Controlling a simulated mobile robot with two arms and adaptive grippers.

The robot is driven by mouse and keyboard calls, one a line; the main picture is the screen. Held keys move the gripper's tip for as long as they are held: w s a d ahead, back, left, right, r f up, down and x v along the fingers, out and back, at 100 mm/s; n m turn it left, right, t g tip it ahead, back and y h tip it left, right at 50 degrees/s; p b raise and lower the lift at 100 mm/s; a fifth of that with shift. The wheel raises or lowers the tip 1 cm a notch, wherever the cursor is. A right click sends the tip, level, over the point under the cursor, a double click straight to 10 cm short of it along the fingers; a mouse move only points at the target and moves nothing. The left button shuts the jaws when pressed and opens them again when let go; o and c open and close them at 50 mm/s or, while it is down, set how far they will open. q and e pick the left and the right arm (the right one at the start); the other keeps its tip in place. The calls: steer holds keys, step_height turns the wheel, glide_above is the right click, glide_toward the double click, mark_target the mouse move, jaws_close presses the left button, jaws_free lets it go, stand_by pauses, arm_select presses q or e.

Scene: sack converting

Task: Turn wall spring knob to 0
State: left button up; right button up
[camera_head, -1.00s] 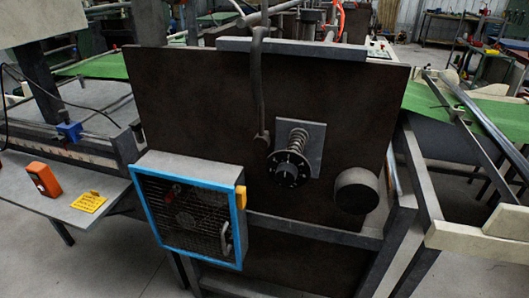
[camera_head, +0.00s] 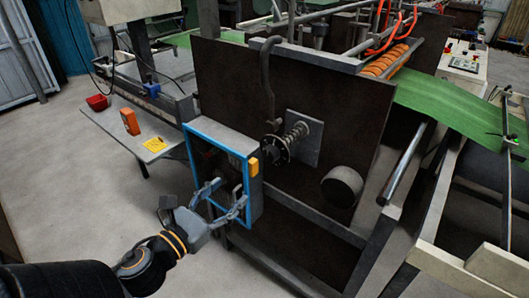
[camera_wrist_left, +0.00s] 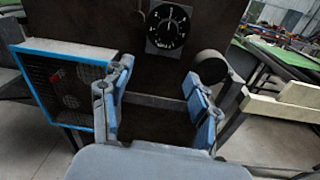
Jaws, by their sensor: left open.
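The wall spring knob (camera_head: 276,149) is a dark round dial with a spring behind it, on a square plate (camera_head: 308,138) fixed to the dark brown panel. In the left wrist view the knob (camera_wrist_left: 168,27) faces me with white marks around its rim and a pointer; I cannot read the numbers. My left gripper (camera_head: 226,208) is open and empty, in front of the blue-framed box, lower and to the left of the knob. Its two fingers also show in the left wrist view (camera_wrist_left: 160,100), below the knob and apart from it. My right gripper is not in view.
The blue-framed mesh box (camera_head: 254,203) juts out left of the knob. A dark cylinder (camera_head: 342,186) sticks out of the panel to the right. A side table (camera_head: 120,140) holds an orange box, a yellow card and a red bin. Floor in front is clear.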

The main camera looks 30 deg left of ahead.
arm_select(q)
steer(key=r, duration=0.2)
steer(key=m+b, duration=0.1)
steer(key=b, duration=0.4)
glide_toward(268, 156)
steer(key=shift+h, duration=0.3)
steer(key=w+p, duration=0.2)
steer(key=w, duration=0.5)
steer(key=shift+w+a, duration=0.1)
steer(key=shift+w, duration=0.15)
steer(key=shift+w+f, duration=0.15)
steer(key=shift+w, duration=0.45)
steer(key=c, duration=1.2)
